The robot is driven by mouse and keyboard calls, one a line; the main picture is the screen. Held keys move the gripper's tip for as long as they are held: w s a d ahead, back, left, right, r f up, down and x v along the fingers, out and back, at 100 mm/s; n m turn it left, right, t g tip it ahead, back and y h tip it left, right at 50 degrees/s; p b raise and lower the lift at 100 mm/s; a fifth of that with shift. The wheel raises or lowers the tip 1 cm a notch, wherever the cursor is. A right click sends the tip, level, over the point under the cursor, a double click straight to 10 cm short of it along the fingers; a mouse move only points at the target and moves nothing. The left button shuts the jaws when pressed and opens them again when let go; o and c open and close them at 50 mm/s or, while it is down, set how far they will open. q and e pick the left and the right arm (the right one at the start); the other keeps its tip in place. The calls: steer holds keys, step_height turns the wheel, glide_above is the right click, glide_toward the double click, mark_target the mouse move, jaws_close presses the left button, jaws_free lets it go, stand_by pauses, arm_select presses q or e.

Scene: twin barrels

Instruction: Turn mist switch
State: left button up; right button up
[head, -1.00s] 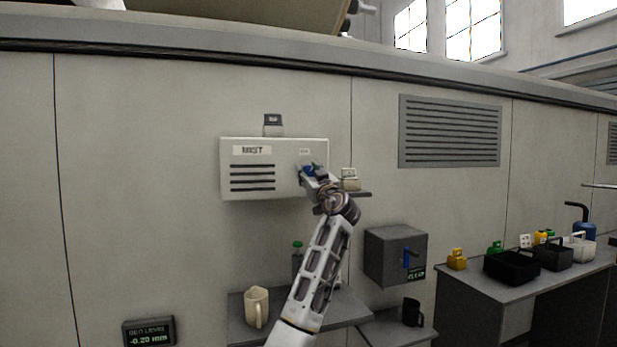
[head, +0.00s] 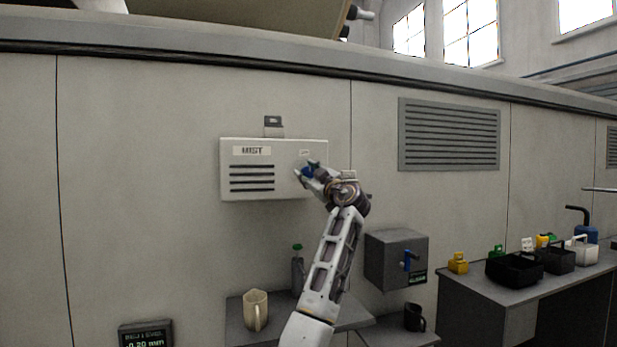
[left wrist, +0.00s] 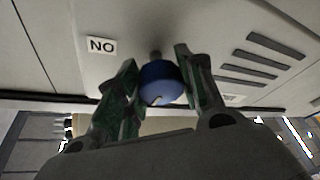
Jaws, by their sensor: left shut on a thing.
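The white mist box (head: 285,183) is fixed to the wall, with a "MIST" label and dark slots on its left half. Its switch is a round blue knob (head: 309,172) on the right half, below a small label. My left gripper (head: 303,171) is at the knob. In the left wrist view the blue knob (left wrist: 161,84) sits between the two fingers of the left gripper (left wrist: 156,72), which is shut on it. A label reading "NO" (left wrist: 101,46), seen turned about, is on the panel beside one finger. My right gripper is in neither view.
Below are a beige mug (head: 255,310), a green-topped bottle (head: 297,270) and a grey box with a blue handle (head: 390,258). Baskets stand on a bench (head: 520,288) at right.

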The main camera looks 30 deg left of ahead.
arm_select(q)
steer(key=shift+r+n+g, duration=0.1)
steer(key=shift+n+g, duration=0.6)
steer(key=shift+n, duration=0.6)
steer(key=o, duration=1)
steer(key=shift+v, duration=6)
